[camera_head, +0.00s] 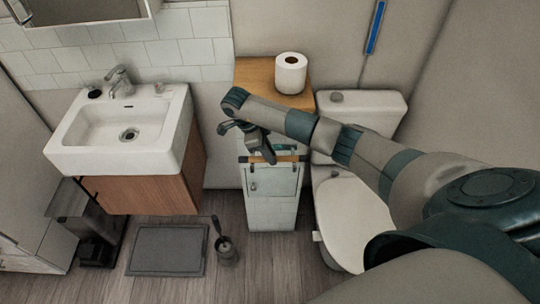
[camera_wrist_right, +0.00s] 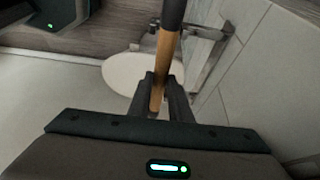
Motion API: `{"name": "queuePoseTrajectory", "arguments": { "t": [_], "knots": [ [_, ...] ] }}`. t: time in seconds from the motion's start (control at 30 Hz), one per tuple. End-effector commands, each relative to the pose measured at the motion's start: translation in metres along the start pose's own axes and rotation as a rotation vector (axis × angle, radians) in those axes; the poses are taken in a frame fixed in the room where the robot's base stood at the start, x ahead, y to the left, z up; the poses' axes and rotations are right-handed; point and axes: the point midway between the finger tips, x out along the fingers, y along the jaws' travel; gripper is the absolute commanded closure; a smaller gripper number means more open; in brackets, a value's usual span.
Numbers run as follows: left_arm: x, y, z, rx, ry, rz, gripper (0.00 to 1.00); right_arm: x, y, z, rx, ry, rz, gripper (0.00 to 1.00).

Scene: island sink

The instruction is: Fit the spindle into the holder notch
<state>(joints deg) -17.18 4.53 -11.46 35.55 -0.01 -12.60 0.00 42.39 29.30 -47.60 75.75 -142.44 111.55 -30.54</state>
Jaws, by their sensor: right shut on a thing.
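The spindle (camera_head: 287,158) is a light wooden rod with dark ends. It lies roughly level in front of the narrow white cabinet in the head view. My right gripper (camera_head: 262,158) is shut on it. In the right wrist view the spindle (camera_wrist_right: 166,58) runs upward from between my right fingertips (camera_wrist_right: 160,92), its dark far end at the top edge. The holder (camera_wrist_right: 208,38) looks like a grey metal bracket just right of the spindle there. Whether the spindle touches the holder or its notch cannot be told. My left gripper is out of view.
A paper roll (camera_head: 291,73) stands on the cabinet's wooden top (camera_head: 255,75). The toilet (camera_head: 350,215) is close on the right, with a sink (camera_head: 118,135) on the left. A toilet brush (camera_head: 226,247) and a grey mat (camera_head: 167,250) are on the floor.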

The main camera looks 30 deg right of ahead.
Motion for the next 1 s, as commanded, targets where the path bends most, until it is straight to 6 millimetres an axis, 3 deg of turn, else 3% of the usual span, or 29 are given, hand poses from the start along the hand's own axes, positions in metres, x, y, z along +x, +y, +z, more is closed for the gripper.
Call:
{"name": "queuePoseTrajectory", "arguments": {
  "t": [0.2, 0.57, 0.6, 0.67, 1.0],
  "knots": [
    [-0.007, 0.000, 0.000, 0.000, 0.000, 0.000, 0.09, 0.014, 0.000, 0.006, 0.000, -0.001, 0.001, 1.00],
    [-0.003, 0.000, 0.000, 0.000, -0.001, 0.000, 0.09, 0.018, -0.001, 0.007, 0.000, -0.001, -0.001, 1.00],
    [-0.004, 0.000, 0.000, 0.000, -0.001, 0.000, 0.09, 0.017, -0.001, 0.007, 0.000, -0.001, -0.001, 0.75],
    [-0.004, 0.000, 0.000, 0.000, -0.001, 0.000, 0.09, 0.017, -0.001, 0.007, 0.000, -0.001, -0.001, 0.64],
    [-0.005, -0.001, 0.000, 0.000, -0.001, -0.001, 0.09, 0.016, -0.001, 0.007, 0.000, -0.001, 0.000, 0.64]
  ]
}}
